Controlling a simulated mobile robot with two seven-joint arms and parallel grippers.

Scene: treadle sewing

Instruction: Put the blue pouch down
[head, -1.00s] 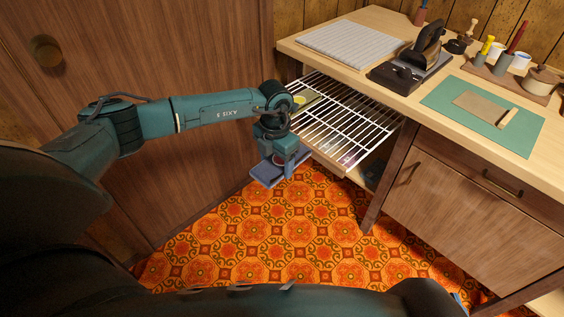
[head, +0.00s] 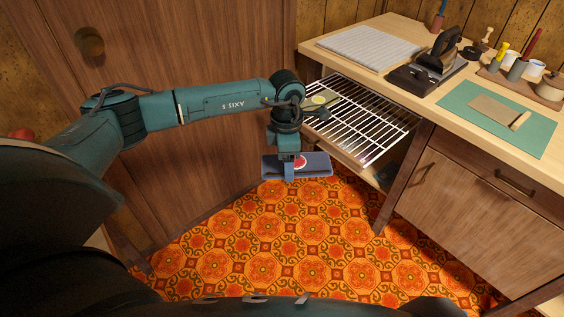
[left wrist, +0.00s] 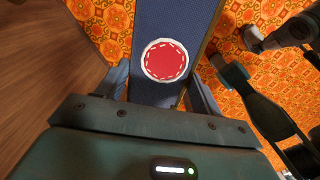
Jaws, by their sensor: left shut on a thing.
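The blue pouch (head: 318,168) is flat and rectangular, with a red round patch edged in white stitching. My left gripper (head: 290,170) is shut on the blue pouch and holds it above the patterned floor, in front of the wire rack. In the left wrist view the pouch (left wrist: 176,20) runs up between the two fingers (left wrist: 160,95), with its red patch in full sight. My right gripper is not in view.
The worktop holds a pale ribbed mat (head: 357,47), a dark iron (head: 440,52) and a green mat (head: 540,136). A wooden door stands left.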

